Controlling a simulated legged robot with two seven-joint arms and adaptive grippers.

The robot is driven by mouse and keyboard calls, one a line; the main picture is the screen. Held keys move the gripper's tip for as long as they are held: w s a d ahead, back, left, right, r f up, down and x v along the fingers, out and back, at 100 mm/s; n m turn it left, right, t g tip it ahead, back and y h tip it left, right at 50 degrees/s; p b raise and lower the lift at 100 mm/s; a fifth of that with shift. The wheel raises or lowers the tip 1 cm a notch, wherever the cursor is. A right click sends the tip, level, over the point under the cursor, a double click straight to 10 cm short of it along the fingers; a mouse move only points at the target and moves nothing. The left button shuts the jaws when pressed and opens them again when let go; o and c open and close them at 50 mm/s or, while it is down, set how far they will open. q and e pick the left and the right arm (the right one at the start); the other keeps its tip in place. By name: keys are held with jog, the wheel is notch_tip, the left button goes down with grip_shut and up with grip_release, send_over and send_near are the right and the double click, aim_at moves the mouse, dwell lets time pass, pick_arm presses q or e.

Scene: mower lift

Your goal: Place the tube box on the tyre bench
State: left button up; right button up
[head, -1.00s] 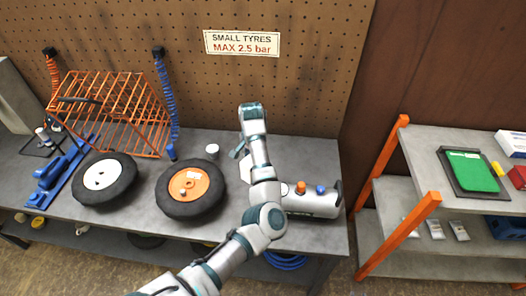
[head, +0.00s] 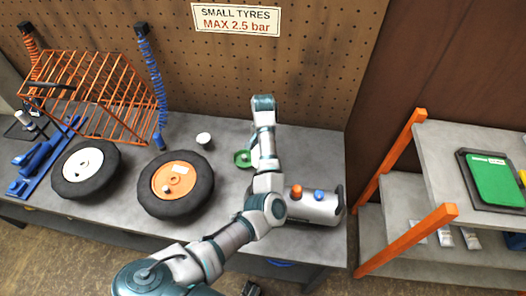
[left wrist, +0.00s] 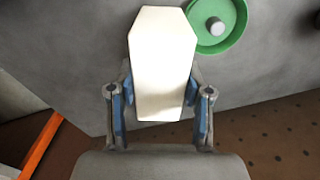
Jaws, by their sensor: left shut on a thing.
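The tube box (left wrist: 163,60) is a white box with cut corners in the left wrist view. My left gripper (left wrist: 160,100) is shut on it, a finger on each side. The grey tyre bench (head: 320,165) lies under the pegboard, and its top shows behind the box in the left wrist view. I cannot tell whether the box touches the bench. In the head view my left arm reaches over the bench's right part and hides the box and the fingers. My right gripper is not in view.
A green round dish (left wrist: 222,22) lies beside the box; it also shows in the head view (head: 243,158). A silver cylinder (head: 315,208) lies to the right. Orange-posted shelves (head: 393,170) stand right.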

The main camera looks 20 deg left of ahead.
pick_arm(q)
jog(key=shift+a+f, duration=0.15)
jog(key=shift+f, duration=0.65)
jog(key=shift+a+f, duration=0.15)
jog(key=shift+f, duration=0.65)
jog(key=o, duration=1.3)
jog(key=shift+d, duration=0.2)
jog(key=shift+r, duration=0.1)
